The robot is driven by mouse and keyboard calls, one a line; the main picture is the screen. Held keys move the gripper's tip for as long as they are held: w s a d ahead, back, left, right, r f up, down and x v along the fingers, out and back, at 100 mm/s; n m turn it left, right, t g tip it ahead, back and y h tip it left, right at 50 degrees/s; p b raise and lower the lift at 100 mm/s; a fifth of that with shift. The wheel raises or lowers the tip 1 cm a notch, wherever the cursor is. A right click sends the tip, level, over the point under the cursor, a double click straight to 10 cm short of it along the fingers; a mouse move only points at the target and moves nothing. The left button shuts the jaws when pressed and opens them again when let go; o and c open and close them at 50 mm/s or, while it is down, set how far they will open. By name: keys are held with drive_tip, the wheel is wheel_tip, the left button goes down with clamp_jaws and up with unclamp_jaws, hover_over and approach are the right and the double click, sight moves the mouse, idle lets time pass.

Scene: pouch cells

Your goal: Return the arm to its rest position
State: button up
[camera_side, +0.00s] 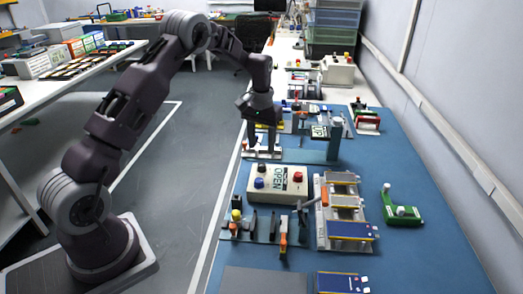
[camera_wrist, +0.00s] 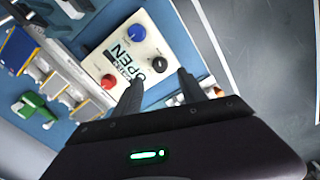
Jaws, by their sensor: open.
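My gripper (camera_side: 262,145) hangs at the end of my arm over the left edge of the blue bench mat, behind the cream control box. In the wrist view my gripper (camera_wrist: 157,82) shows two dark fingers spread apart with nothing between them. The control box (camera_side: 277,183) carries a blue, a red and a black button and the word OPEN. It also shows in the wrist view (camera_wrist: 119,65), beyond the fingertips. In the side view the fingertips are close to small white parts, and I cannot tell if they touch.
A rack of pouch cells (camera_side: 342,215) stands right of the box, with a green tool (camera_side: 402,213) farther right. A tool holder (camera_side: 260,228) stands in front. A dark post (camera_side: 335,140) rises right of my gripper. Open floor (camera_side: 190,150) lies left of the bench.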

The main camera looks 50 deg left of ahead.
drive_tip(key=s+d+r+m+t, duration=0.1)
drive_tip(key=s+d+r, duration=0.5)
drive_tip(key=r, duration=0.4)
drive_tip(key=s+d+r+m+t, duration=0.1)
drive_tip(key=s+d+r+t, duration=0.1)
drive_tip(key=s+d+r, duration=0.65)
drive_tip(key=s+d+r+m+t, duration=0.1)
drive_tip(key=s+d, duration=0.1)
drive_tip(key=s, duration=0.7)
drive_tip(key=s+d+r+m+t, duration=0.1)
drive_tip(key=s+d, duration=0.1)
drive_tip(key=s, duration=0.8)
drive_tip(key=shift+m+t, duration=0.3)
